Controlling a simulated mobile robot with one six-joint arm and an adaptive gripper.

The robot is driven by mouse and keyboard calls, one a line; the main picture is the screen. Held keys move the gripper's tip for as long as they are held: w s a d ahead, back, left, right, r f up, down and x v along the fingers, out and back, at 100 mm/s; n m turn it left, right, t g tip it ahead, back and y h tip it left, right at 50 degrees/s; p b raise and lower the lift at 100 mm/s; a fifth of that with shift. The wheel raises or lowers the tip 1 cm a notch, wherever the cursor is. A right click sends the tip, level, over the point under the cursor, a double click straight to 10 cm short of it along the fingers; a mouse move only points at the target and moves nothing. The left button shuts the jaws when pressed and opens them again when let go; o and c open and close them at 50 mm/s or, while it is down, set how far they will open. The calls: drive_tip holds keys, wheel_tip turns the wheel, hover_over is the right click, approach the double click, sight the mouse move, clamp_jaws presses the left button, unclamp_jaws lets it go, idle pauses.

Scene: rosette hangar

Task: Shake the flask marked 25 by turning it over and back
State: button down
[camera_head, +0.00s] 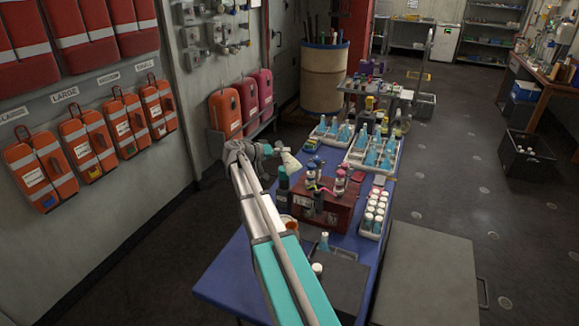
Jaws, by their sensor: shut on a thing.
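My arm reaches out over the blue table, and my gripper (272,150) is at its far end, above the table's left side. My gripper is shut on a pale, cone-shaped flask (289,160), held tilted well off upright, with its wide end toward the lower right. The flask is in the air, apart from the table, left of the racks. Its marking is too small to read, so I cannot tell whether it says 25. The finger details are small and partly hidden by the wrist.
The blue table (222,283) is crowded. A dark red box (318,212) with bottles stands just below the flask. White trays of blue flasks (372,150) and a rack of white-capped bottles (374,212) are to the right. Orange life vests (38,172) hang on the left wall.

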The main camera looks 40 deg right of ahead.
drive_tip(key=n+g+h+b, duration=0.1)
drive_tip(key=n+b, duration=0.1)
drive_tip(key=n, duration=0.1)
drive_tip(key=shift+f, duration=0.15)
drive_tip(key=shift+n+g+h+b, duration=0.4)
drive_tip(key=shift+n+h+b, duration=0.15)
drive_tip(key=shift+n, duration=0.45)
drive_tip(key=shift+n+h+b, duration=0.25)
drive_tip(key=shift+n+b, duration=0.5)
drive_tip(key=shift+n, duration=0.05)
drive_tip(key=n+h+b, duration=0.1)
drive_tip(key=n+b, duration=0.1)
drive_tip(key=n, duration=0.2)
drive_tip(key=shift+h, duration=0.3)
drive_tip(key=shift+n+b, duration=0.45)
drive_tip(key=shift+n, duration=0.25)
drive_tip(key=shift+r, duration=0.2)
